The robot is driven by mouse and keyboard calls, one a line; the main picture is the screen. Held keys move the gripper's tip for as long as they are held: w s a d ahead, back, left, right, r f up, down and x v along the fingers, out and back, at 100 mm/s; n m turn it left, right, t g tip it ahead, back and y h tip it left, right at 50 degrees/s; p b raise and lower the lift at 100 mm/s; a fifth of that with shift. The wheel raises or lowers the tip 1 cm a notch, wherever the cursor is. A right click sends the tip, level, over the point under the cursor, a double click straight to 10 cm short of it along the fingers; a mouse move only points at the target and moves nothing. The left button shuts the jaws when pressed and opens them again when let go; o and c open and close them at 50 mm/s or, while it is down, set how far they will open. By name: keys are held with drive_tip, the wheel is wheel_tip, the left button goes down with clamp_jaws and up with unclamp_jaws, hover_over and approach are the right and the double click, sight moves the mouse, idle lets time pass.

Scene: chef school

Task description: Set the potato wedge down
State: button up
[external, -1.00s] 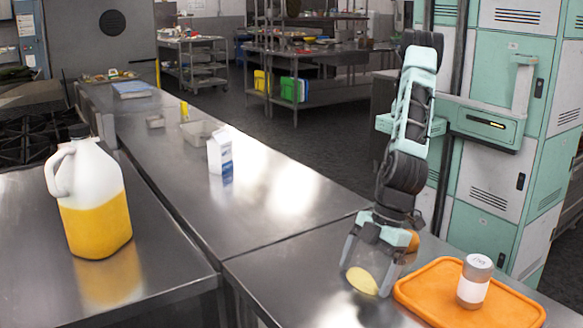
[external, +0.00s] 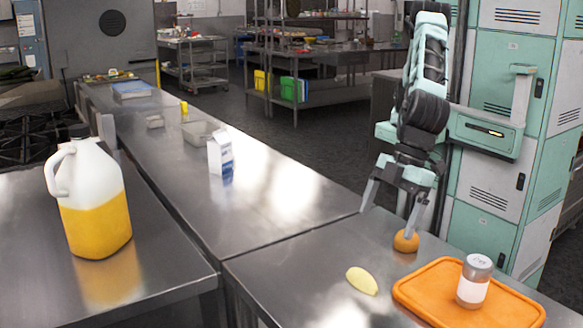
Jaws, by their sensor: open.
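The pale yellow potato wedge (external: 362,281) lies on the bare steel counter, left of the orange tray (external: 418,311). My gripper (external: 391,223) is open, above the counter and behind the wedge, clear of it. Its right finger is close to a round orange-brown item (external: 406,241) on the counter; I cannot tell whether they touch. Nothing shows between the fingers.
A silver-lidded shaker (external: 474,281) stands on the orange tray. A jug of yellow liquid (external: 91,195) stands on the left counter. A small carton (external: 220,152) and a metal pan (external: 199,132) are further back. The steel around the wedge is clear.

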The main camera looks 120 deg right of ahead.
drive_tip(key=s+d+r+n+g, duration=0.1)
drive_tip(key=s+d+n, duration=0.1)
drive_tip(key=s+d, duration=0.4)
drive_tip(key=s+d+r+n+g, duration=0.1)
drive_tip(key=s+d, duration=0.6)
drive_tip(key=s, duration=1)
drive_tip(key=s+d+r+n+g, duration=0.2)
drive_tip(key=s+d+n, duration=0.2)
drive_tip(key=s+d, duration=0.3)
drive_tip(key=s, duration=0.5)
drive_tip(key=shift+d+n+y, duration=0.2)
drive_tip(key=shift+n+y, duration=0.1)
drive_tip(key=shift+n, duration=0.1)
